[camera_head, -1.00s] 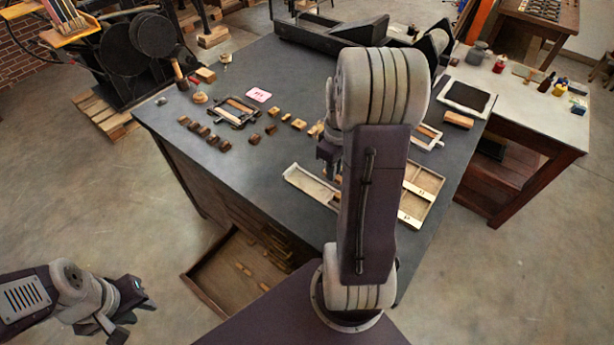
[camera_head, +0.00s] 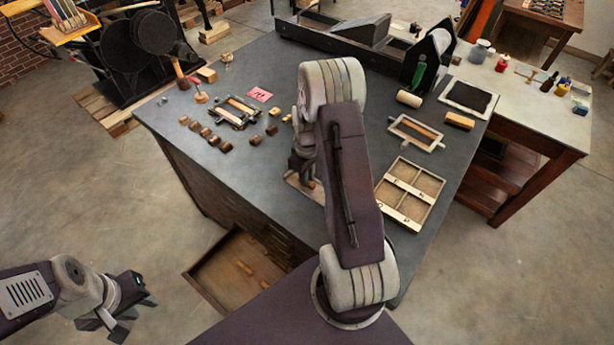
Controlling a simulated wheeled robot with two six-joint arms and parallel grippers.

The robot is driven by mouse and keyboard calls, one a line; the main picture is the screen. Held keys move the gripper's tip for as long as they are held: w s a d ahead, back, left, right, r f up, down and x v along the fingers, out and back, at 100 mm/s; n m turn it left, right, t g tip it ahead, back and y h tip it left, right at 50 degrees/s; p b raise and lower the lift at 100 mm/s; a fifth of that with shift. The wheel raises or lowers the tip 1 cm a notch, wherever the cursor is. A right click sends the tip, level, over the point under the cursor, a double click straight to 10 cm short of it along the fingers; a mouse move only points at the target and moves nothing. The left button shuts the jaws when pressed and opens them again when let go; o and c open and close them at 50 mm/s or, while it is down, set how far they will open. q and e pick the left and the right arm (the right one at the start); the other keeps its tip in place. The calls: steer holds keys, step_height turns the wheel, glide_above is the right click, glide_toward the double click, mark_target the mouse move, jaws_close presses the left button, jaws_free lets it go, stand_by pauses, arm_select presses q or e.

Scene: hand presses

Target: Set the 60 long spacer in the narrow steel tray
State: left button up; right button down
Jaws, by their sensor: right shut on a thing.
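The narrow steel tray (camera_head: 291,181) lies on the dark table, mostly hidden behind my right arm; only its left end shows. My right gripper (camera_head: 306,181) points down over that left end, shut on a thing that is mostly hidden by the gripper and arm. I cannot make out the 60 long spacer, or whether the held thing touches the tray. My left gripper (camera_head: 136,312) is open and empty over the floor at the lower left, away from the table.
A divided tray (camera_head: 413,212) lies right of my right arm. A small frame (camera_head: 418,133), a roller (camera_head: 408,99) and an ink slab (camera_head: 468,97) lie behind it. Several wooden blocks (camera_head: 205,133) stand at the left. An open drawer (camera_head: 215,262) juts out in front.

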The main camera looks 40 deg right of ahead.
steer(key=shift+s+a+f, duration=0.1)
steer(key=c, duration=1.5)
jaws_free()
steer(key=shift+o, duration=0.6)
step_height(320, 180, up, 12)
steer(key=s+a+f+m, duration=0.1)
steer(key=s+a, duration=0.5)
steer(key=a, duration=0.2)
steer(key=s+a+f+m+t, duration=0.1)
steer(key=s+a+m, duration=0.1)
steer(key=s+a, duration=0.3)
steer(key=a, duration=0.3)
steer(key=shift+s+f, duration=0.35)
